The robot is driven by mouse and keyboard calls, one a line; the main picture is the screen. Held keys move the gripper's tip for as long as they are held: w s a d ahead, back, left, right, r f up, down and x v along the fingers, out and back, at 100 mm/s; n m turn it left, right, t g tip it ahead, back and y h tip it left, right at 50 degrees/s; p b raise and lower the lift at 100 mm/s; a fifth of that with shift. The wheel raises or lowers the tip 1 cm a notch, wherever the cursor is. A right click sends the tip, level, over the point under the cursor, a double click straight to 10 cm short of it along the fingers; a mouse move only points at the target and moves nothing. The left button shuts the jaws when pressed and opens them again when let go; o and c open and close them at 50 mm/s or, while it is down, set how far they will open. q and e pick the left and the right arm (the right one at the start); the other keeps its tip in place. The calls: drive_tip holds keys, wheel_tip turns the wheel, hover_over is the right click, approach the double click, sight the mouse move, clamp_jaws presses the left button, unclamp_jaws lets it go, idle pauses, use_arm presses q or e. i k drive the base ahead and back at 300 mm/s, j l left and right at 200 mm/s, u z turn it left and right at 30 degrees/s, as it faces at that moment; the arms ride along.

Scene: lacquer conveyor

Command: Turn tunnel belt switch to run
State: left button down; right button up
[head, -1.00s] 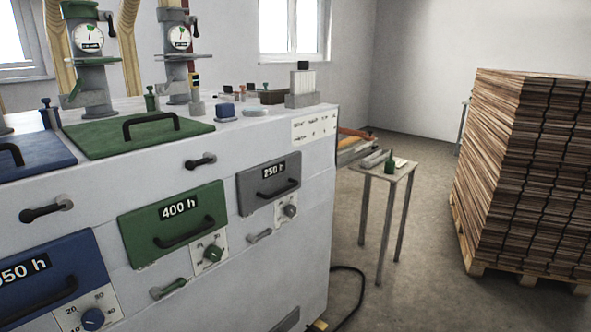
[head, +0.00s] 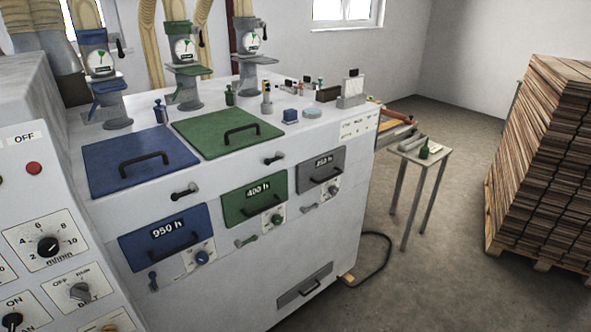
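A small switch plate with a grey knob (head: 80,291) is on the control panel at the lower left of the head view. Its upper left mark looks like "OFF"; a second small word stands to the right. The lettering below is partly hidden by the knob and may read "BELT". I cannot tell clearly which mark the knob points to. Neither of my grippers is in view.
The panel also has a black m/min dial (head: 47,247), a red button (head: 33,168) and a black ON switch (head: 12,320). The white machine (head: 225,275) stands right of it. A small table (head: 440,157) and a stack of boards (head: 550,160) stand right, with bare floor between.

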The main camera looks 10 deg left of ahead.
sight(79, 292)
drive_tip(key=u, duration=2)
